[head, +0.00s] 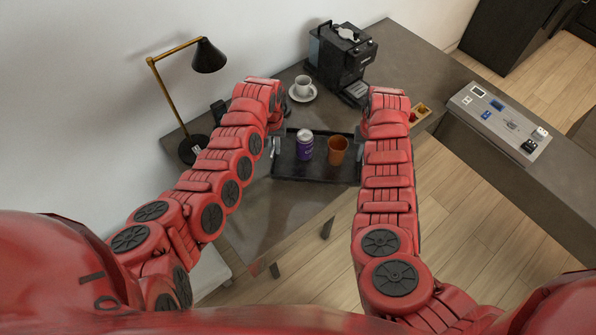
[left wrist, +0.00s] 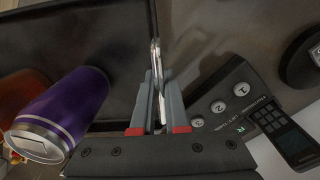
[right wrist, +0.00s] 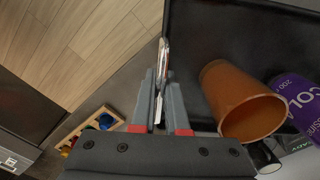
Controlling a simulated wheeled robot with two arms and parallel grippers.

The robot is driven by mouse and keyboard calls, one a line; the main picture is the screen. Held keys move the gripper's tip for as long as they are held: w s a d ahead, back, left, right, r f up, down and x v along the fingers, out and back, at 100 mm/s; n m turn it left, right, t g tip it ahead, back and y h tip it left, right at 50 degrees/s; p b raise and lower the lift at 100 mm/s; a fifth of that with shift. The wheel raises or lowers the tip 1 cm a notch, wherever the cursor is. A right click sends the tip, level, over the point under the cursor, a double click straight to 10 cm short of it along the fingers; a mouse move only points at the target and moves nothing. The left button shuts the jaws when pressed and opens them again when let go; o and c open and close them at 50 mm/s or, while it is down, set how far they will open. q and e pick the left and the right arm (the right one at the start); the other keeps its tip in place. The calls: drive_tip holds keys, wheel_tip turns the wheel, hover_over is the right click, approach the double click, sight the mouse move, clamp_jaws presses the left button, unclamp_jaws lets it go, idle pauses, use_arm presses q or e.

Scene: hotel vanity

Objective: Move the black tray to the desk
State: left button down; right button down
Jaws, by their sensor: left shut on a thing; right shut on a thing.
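The black tray (head: 289,168) is level between my arms, over the grey-brown desk (head: 262,215); I cannot tell whether it touches the desktop. A purple can (head: 305,146) and an orange-brown cup (head: 338,150) stand upright on it, side by side. My left gripper (head: 273,148) is shut on the tray's left metal handle, seen in the left wrist view (left wrist: 155,100) beside the tray's edge. My right gripper (head: 359,143) is shut on the opposite handle, seen in the right wrist view (right wrist: 161,100). My forearms hide parts of the desk.
A black coffee machine (head: 343,60) and a white cup on a saucer (head: 302,88) stand behind the tray. A lamp (head: 208,56) and black phone (head: 218,111) are at left. A wooden box (head: 419,113) sits right. The desk's front left is clear.

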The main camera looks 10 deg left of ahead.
sight(275, 156)
use_arm(q)
drive_tip(key=shift+f, duration=0.15)
use_arm(e)
drive_tip(key=shift+a+f, duration=0.1)
